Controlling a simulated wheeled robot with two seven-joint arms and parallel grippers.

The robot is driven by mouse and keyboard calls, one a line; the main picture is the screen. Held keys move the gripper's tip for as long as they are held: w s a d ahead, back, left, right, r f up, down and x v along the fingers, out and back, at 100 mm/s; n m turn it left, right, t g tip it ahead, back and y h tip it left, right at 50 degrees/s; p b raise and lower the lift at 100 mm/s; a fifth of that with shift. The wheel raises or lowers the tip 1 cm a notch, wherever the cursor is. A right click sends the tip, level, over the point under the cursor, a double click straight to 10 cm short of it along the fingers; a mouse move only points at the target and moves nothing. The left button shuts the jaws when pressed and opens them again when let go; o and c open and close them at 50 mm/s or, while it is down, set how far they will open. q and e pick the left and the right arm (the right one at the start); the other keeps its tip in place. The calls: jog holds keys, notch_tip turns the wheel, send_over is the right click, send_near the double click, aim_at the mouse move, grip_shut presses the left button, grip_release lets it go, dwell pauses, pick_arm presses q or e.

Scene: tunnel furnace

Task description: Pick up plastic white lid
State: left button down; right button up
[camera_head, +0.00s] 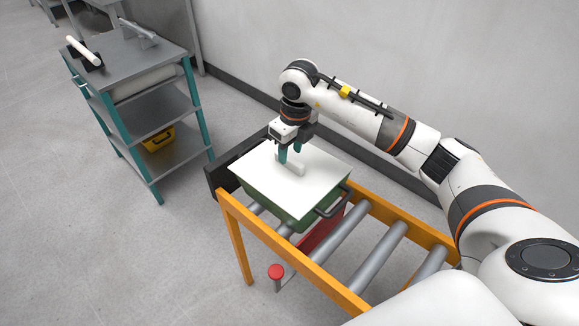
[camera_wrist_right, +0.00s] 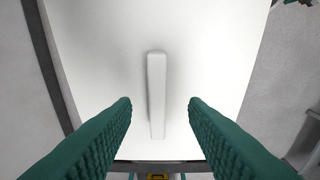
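The white plastic lid (camera_head: 262,180) lies flat on top of a green box (camera_head: 261,200) on the roller conveyor. A raised white bar handle (camera_head: 291,169) stands on the middle of the lid. My right gripper (camera_head: 290,156) is above the lid, pointing down, with its green fingers around the handle. In the right wrist view, the two fingers (camera_wrist_right: 160,108) are apart, one on each side of the handle (camera_wrist_right: 157,95), with gaps between them and it. The lid (camera_wrist_right: 215,60) fills most of that view. My left gripper is not in view.
The conveyor has an orange frame (camera_head: 296,262) and grey rollers (camera_head: 378,252). A dark handle (camera_head: 332,203) sticks out from the box's right side. A red button (camera_head: 275,271) is at the conveyor's front. A grey shelf cart (camera_head: 127,62) stands at left, with free floor between.

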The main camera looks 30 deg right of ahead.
aim_at(290, 158)
jog(key=f, duration=0.3)
jog(key=shift+w+f, duration=0.25)
grip_shut()
jog(key=shift+r, duration=0.15)
